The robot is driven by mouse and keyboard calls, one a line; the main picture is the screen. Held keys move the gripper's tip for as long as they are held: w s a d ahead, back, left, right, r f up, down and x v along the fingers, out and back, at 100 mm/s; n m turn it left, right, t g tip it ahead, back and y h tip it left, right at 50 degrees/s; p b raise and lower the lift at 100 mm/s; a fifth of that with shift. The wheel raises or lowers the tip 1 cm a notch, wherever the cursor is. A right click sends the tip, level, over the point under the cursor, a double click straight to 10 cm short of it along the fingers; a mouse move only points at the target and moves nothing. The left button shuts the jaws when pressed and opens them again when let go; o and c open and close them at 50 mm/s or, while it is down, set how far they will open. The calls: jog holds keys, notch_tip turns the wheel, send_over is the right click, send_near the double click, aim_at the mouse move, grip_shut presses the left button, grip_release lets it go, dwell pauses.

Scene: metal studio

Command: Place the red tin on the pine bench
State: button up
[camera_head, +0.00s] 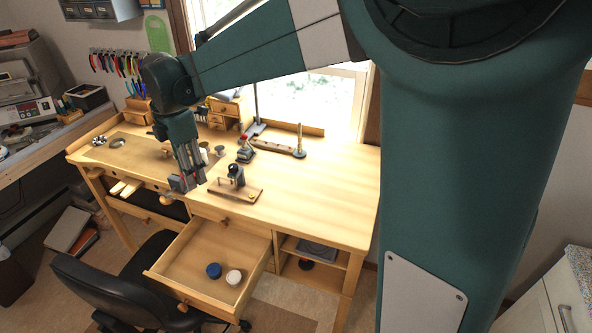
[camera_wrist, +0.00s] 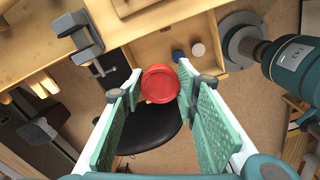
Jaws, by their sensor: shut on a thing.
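The red tin (camera_wrist: 160,84) is round and sits between the fingertips of my gripper (camera_wrist: 157,92) in the wrist view. My gripper is shut on it. In the head view my gripper (camera_head: 187,183) hangs at the bench's front edge, left of the open drawer; only a little red shows between its fingers. The pine bench (camera_head: 335,190) is a pale wooden workbench with a broad bare top at the right. In the wrist view the chair and floor show beyond the tin, and the bench wood lies toward the top.
A pulled-out drawer (camera_head: 188,262) holds a blue tin (camera_head: 214,270) and a white tin (camera_head: 234,277). A black chair (camera_head: 110,285) stands in front. A small tool on a wooden base (camera_head: 236,190) sits near the front edge. The bench top's right part is clear.

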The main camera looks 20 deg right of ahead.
jog(key=w+d+m+p, duration=0.3)
jog(key=d+m+p, duration=0.5)
jog(key=d, duration=2.3)
jog(key=s+d+m+p, duration=0.3)
jog(key=s+d+m, duration=0.1)
jog(key=d, duration=0.8)
jog(key=s+d+m+p, duration=0.2)
jog(key=s+d+m, duration=0.2)
jog(key=d, duration=0.9)
jog(key=shift+w+f, duration=0.1)
jog(key=shift+f, duration=2.45)
send_over(356, 179)
jog(key=shift+f, duration=2.9)
jog(key=shift+f, duration=2.1)
